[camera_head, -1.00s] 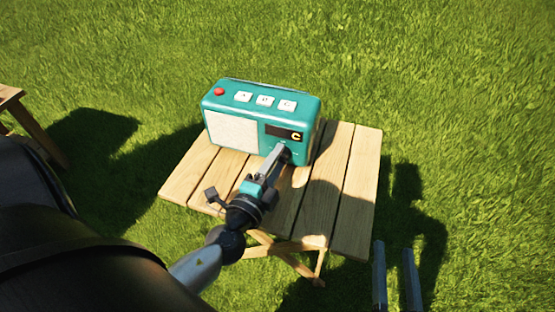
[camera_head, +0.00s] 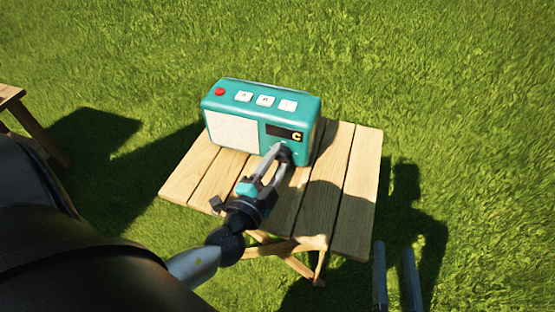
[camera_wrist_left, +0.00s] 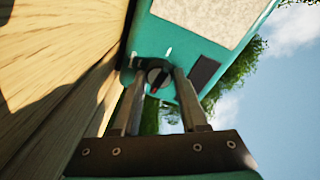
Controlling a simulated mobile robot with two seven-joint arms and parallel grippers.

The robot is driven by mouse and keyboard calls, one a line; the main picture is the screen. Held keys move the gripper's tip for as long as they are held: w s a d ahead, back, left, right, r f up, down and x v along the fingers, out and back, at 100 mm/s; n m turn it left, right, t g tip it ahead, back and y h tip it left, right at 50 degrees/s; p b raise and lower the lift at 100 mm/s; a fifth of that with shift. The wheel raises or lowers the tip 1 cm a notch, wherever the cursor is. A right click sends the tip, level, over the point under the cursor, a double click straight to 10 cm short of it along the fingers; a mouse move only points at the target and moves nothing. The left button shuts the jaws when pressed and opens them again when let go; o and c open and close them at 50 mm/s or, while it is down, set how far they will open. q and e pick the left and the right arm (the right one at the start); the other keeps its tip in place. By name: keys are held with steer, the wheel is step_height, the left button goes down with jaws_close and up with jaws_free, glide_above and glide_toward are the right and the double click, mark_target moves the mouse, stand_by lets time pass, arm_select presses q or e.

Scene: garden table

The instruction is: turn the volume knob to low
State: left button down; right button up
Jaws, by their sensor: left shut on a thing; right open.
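A teal radio (camera_head: 235,101) stands upright on the small slatted table. Its dark volume knob (camera_wrist_left: 155,76) sits low on the front face, with a reddish mark on it and a short white mark on the teal panel beside it in the left wrist view. My left gripper (camera_head: 280,151) is shut on the knob, one finger on each side; it also shows in the left wrist view (camera_wrist_left: 156,75). In the head view the fingers mostly hide the knob. My right gripper (camera_head: 394,247) is open and empty at the lower right, apart from the table.
The wooden table (camera_head: 348,190) is bare in front and to the right of the radio. White buttons (camera_head: 265,100) and a red button (camera_head: 219,91) are on the radio's top. Another wooden piece (camera_head: 10,95) stands at the far left, on the grass.

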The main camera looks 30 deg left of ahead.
arm_select(q)
steer(key=shift+c, duration=2.2)
jaws_free()
steer(key=s+d+p, duration=0.1)
steer(key=s, duration=1.4)
steer(key=shift+d, duration=0.4)
arm_select(e)
steer(key=shift+w+d+f+n+g+h, duration=0.35)
steer(key=shift+w+f+g, duration=0.2)
steer(key=shift+g, duration=0.35)
arm_select(q)
steer(key=shift+r, duration=0.1)
arm_select(e)
steer(key=shift+s, duration=0.1)
